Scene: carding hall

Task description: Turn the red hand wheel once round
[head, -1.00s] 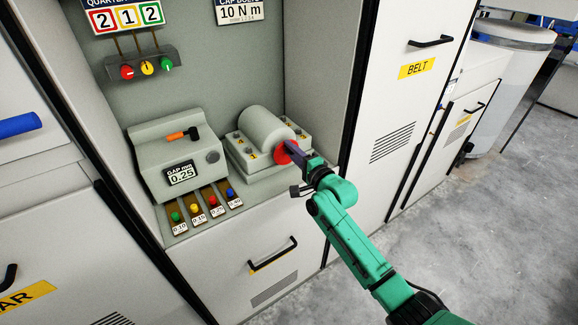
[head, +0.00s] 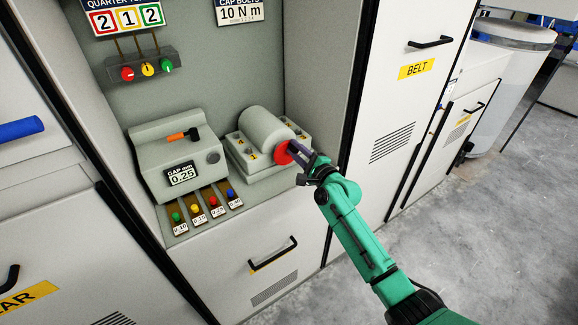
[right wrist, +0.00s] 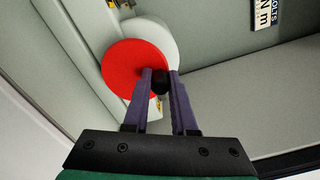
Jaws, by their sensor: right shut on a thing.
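The red hand wheel (head: 282,154) is on the end of a grey cylinder housing (head: 263,126) inside the machine recess. In the right wrist view it is a flat red disc (right wrist: 125,68) with a black handle knob (right wrist: 160,82) near its edge. My right gripper (head: 294,148) reaches the wheel from the lower right. Its purple fingers in the right wrist view (right wrist: 160,78) are shut on the black knob, one on each side. The fingers hide part of the wheel in the head view. My left gripper is not in view.
A grey gauge block (head: 150,158) reading 0.25 carries an orange-handled tool (head: 180,136). Several coloured-knob gauges (head: 205,202) lie before it. The recess side wall (head: 325,75) stands close to the right of the wheel.

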